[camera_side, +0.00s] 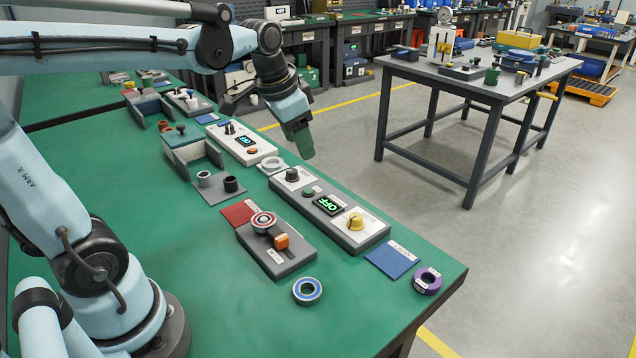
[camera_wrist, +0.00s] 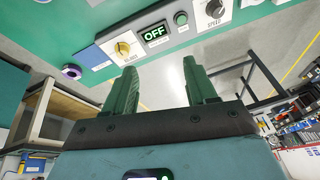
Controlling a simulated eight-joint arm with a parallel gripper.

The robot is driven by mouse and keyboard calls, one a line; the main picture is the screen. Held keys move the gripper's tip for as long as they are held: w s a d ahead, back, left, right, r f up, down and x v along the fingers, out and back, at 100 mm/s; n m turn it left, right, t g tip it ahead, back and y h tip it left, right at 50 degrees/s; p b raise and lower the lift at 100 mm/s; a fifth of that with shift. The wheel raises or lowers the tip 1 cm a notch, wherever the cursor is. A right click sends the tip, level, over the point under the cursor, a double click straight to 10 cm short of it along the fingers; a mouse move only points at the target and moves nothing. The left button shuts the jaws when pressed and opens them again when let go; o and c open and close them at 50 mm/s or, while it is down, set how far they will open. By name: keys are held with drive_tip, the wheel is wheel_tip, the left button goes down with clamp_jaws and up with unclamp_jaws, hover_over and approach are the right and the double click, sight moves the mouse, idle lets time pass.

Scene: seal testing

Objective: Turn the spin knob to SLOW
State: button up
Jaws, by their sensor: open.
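The grey and white control panel (camera_side: 330,213) lies on the green table with its dark knob (camera_side: 292,175) at the far end. A yellow knob (camera_side: 355,221) is at the near end. A green button (camera_side: 308,191) and a lit display reading OFF (camera_side: 327,205) sit between them. In the wrist view, the dark knob (camera_wrist: 215,8) is at the top, beside lettering that seems to read SPEED; the yellow knob (camera_wrist: 122,48) is left. I cannot read a SPIN label. My gripper (camera_side: 304,151) hangs above the panel's far end, apart from it; its green fingers (camera_wrist: 158,80) are open and empty.
A second panel with a lit display (camera_side: 246,141) lies behind. A grey fixture with an orange handle (camera_side: 282,241) stands left of the panel. A blue ring (camera_side: 307,291), purple ring (camera_side: 427,281) and blue mat (camera_side: 392,259) lie near the front edge.

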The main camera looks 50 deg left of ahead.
drive_tip(key=w+a+m+g, duration=0.2)
drive_tip(key=w+a, duration=0.4)
drive_tip(key=a, duration=0.1)
drive_tip(key=m+g+h, duration=0.1)
drive_tip(key=g, duration=0.1)
approach(292, 170)
drive_tip(key=f, duration=0.8)
drive_tip(key=shift+d+f, duration=0.2)
drive_tip(key=shift+f, duration=0.15)
clamp_jaws()
